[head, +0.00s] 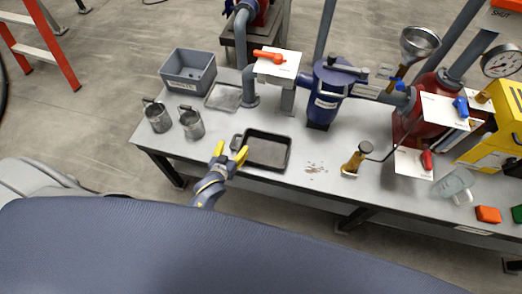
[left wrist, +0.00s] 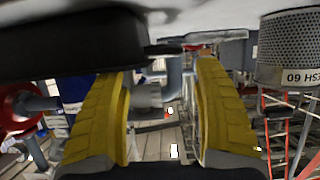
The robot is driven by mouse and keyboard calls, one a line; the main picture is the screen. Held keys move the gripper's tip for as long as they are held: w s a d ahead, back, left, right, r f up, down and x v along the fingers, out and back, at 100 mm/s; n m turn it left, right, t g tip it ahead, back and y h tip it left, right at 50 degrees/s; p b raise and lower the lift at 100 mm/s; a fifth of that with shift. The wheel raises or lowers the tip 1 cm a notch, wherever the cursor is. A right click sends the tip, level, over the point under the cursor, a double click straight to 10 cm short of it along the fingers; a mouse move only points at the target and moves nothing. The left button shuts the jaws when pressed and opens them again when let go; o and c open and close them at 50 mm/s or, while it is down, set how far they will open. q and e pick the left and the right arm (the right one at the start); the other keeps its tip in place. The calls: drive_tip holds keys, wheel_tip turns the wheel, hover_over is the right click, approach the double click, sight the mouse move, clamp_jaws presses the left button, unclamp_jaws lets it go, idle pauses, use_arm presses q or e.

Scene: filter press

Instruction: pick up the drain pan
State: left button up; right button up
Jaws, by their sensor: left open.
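The drain pan (head: 267,152) is a shallow black rectangular tray lying flat and empty on the grey bench, with a small loop handle (head: 236,142) at its left end. My left gripper (head: 230,153) has its yellow fingers spread at the pan's left end, near the handle. In the left wrist view, the gripper (left wrist: 163,75) is open with nothing between the fingers. The dark pan (left wrist: 70,45) fills the upper left there, with a thin dark tab reaching toward the finger gap. I cannot tell whether a finger touches the pan. My right gripper is not in view.
Two mesh baskets (head: 191,123) (head: 157,116) stand left of the gripper; one (left wrist: 288,50) is close in the left wrist view. A grey bin (head: 188,73) and flat tray (head: 224,97) lie behind. A blue filter housing (head: 328,90) stands behind right.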

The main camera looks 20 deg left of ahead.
use_arm(q)
drive_tip(key=shift+x, duration=2.45)
drive_tip(key=shift+o, duration=0.2)
drive_tip(key=shift+a, duration=0.1)
drive_tip(key=c, duration=1.4)
